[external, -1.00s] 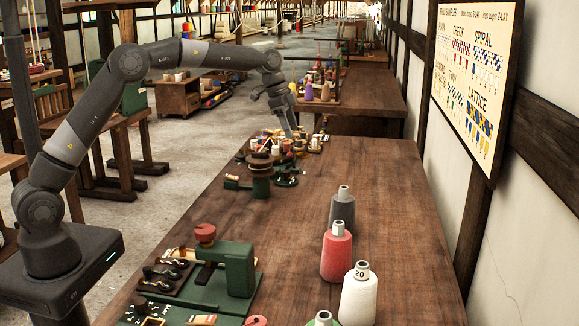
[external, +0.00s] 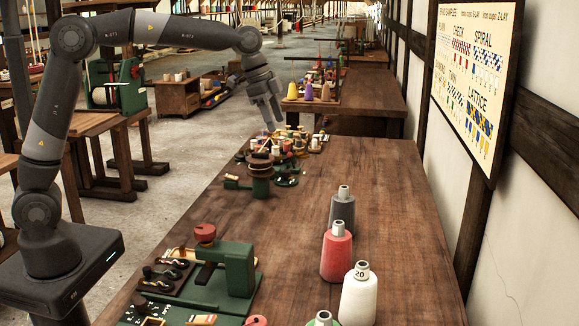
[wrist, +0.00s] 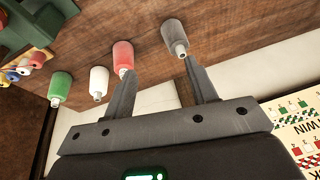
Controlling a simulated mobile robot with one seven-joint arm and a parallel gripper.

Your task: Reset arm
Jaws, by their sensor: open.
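My gripper (external: 266,110) is open and empty. In the external view it hangs fingers-down above the far end of the long wooden table, over a cluster of small spools and parts (external: 285,143). In the wrist view the two fingers of my gripper (wrist: 163,82) are spread apart with nothing between them. Behind the fingers are a grey cone (wrist: 174,34) and a red cone (wrist: 124,55), both apart from my gripper.
The wooden table (external: 290,235) has a clear middle. A grey cone (external: 342,208), a red cone (external: 336,252) and a white cone (external: 358,295) stand at its right. A green device (external: 239,270) stands front left. A sample board (external: 475,75) hangs on the right wall.

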